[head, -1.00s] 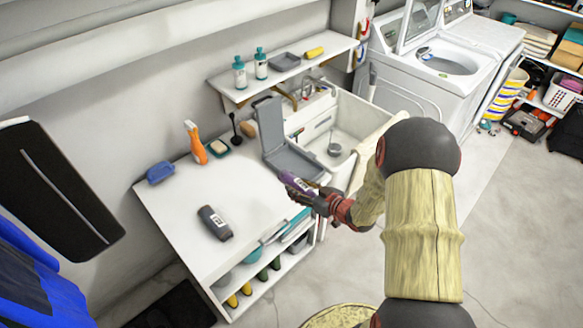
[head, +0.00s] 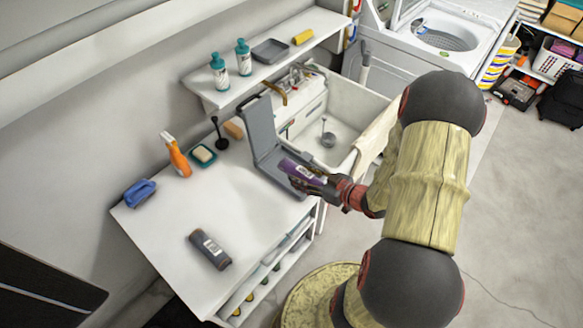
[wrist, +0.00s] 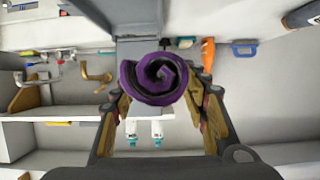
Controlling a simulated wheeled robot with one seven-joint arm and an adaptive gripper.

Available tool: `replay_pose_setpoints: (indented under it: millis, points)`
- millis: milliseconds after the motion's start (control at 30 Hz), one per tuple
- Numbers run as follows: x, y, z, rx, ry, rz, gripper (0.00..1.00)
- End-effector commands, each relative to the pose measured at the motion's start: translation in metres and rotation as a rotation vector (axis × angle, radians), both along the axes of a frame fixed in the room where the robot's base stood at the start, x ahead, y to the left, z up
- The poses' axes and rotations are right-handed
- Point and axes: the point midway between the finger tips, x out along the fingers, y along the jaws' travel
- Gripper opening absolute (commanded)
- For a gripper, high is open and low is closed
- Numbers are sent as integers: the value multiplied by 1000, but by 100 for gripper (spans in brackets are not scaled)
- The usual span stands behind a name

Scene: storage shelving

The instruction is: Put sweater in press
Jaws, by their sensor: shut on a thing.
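The sweater appears to be the rolled purple bundle with a white label (head: 290,169); its spiral end faces the wrist view (wrist: 158,80). My gripper (head: 313,182) is shut on it, with a finger on each side in the wrist view (wrist: 160,95). The press appears to be the grey hinged device (head: 261,128), open with its lid upright, at the counter's edge beside the sink. The roll is over or at the press's lower plate, near its right end. I cannot tell whether it touches the plate. Part of the press also shows in the wrist view (wrist: 138,22).
A dark grey labelled roll (head: 210,250) lies on the white counter (head: 165,222). The sink (head: 340,110) is behind; a shelf with bottles (head: 219,72) hangs above.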

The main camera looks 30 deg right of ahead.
Motion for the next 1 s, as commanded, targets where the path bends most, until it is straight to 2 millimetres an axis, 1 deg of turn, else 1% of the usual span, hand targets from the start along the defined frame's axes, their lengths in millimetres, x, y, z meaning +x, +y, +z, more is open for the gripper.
replay_pose_setpoints:
  millis: [33, 300, 400, 500, 600, 767, 833, 900, 1000]
  points:
    - [12, -2, -8, -1, -2, 6, 9]
    - [71, -17, -36, -1, -1, 4, 9]
    - [84, -21, -56, 1, 0, 2, 9]
    - [96, -24, -70, 0, 0, 1, 9]
    - [103, -27, -78, 0, 0, 0, 9]
    - [109, -28, -83, -1, -1, 0, 9]
    - [112, -29, -88, 0, -1, 0, 9]
    - [115, -29, -98, 1, 0, 1, 9]
    - [114, -29, -115, 1, 0, 0, 9]
